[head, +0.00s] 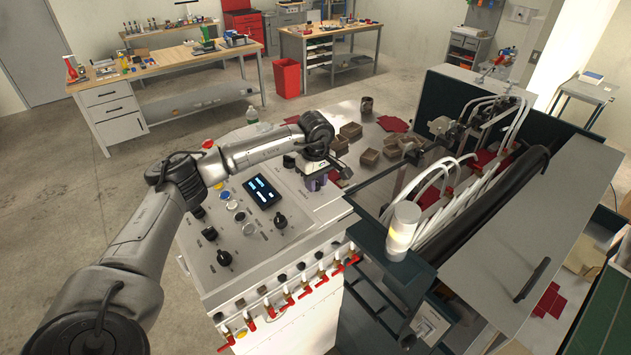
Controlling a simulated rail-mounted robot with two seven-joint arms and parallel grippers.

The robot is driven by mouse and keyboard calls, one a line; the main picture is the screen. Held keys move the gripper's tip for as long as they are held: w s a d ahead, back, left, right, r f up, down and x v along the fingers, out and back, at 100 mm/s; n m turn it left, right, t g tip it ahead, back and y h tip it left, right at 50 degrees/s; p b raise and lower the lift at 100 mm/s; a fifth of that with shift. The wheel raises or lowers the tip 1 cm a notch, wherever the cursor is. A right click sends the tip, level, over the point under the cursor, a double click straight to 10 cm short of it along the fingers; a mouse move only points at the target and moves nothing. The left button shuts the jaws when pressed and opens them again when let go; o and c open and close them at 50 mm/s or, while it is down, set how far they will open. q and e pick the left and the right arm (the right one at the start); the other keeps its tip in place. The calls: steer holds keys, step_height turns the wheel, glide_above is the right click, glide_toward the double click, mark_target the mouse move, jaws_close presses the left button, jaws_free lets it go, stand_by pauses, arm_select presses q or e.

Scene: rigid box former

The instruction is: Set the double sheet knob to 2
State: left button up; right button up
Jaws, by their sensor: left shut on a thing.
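My left gripper (316,184) points down at the right end of the sloped control panel (262,242). It is shut on what seems to be a knob there, which the gripper itself hides. I cannot read the knob's setting or its label. The panel's print is too small to tell which is the double sheet knob. My right gripper is not in view.
A lit display (262,191) and coloured buttons are on the panel. A row of red-handled valves (305,290) runs along the front below. A beacon lamp (403,228) stands to the right. Brown boxes (370,157) and red sheets (392,124) lie on the table behind.

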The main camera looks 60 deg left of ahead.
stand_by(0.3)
arm_select(q)
steer(key=o, duration=0.9)
steer(key=shift+o, duration=0.2)
steer(key=shift+r, duration=0.35)
step_height(320, 180, up, 13)
steer(key=shift+b, duration=0.45)
